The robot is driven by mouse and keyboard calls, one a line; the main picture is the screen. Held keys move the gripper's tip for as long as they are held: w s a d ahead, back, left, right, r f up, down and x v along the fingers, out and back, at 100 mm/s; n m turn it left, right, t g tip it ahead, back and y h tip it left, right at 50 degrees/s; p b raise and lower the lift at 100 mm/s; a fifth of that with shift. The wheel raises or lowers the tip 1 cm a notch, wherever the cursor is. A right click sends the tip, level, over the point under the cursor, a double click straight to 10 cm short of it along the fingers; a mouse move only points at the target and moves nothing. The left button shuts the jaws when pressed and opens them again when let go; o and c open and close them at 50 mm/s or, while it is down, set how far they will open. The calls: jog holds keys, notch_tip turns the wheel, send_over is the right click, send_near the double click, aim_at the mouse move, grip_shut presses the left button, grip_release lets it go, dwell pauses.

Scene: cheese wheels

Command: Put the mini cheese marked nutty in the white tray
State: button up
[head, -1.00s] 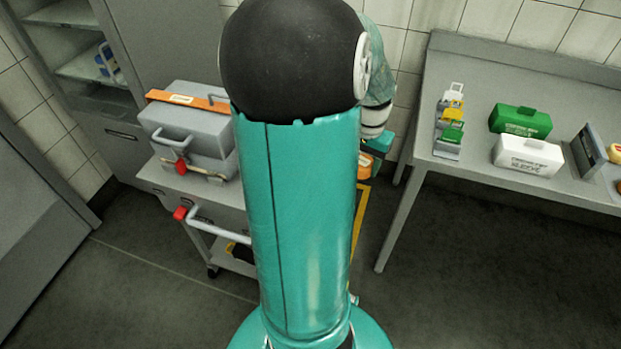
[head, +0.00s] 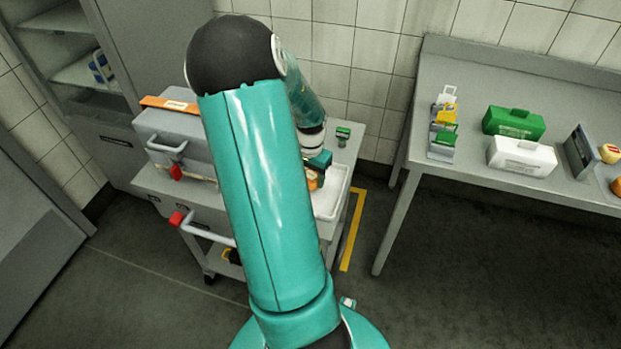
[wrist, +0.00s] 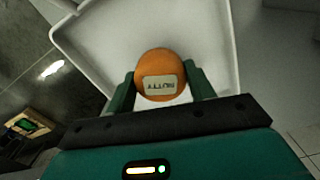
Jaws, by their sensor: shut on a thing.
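The orange round mini cheese (wrist: 160,66) has a pale label that reads NUTTY upside down in the wrist view. My gripper (wrist: 161,82) is shut on it, one finger at each side. The white tray (wrist: 95,40) lies behind and below the cheese in the wrist view, and the cheese appears over its inside. In the head view the tray (head: 328,204) sits on the right end of the trolley top, partly hidden by my arm. My gripper (head: 316,178) and the cheese (head: 312,183) show over the tray's left part. I cannot tell the height of the gap.
A grey case (head: 180,130) with an orange strip stands left on the trolley (head: 150,180). A small green block (head: 343,133) is behind the tray. The bench (head: 450,180) at right holds a green box (head: 513,122), a white box (head: 521,156) and several small stands.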

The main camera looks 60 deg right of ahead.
jog(key=shift+s+f, duration=0.1)
jog(key=shift+f, duration=0.6)
jog(key=shift+f, duration=0.1)
jog(key=o, duration=1)
jog(key=shift+f, duration=0.1)
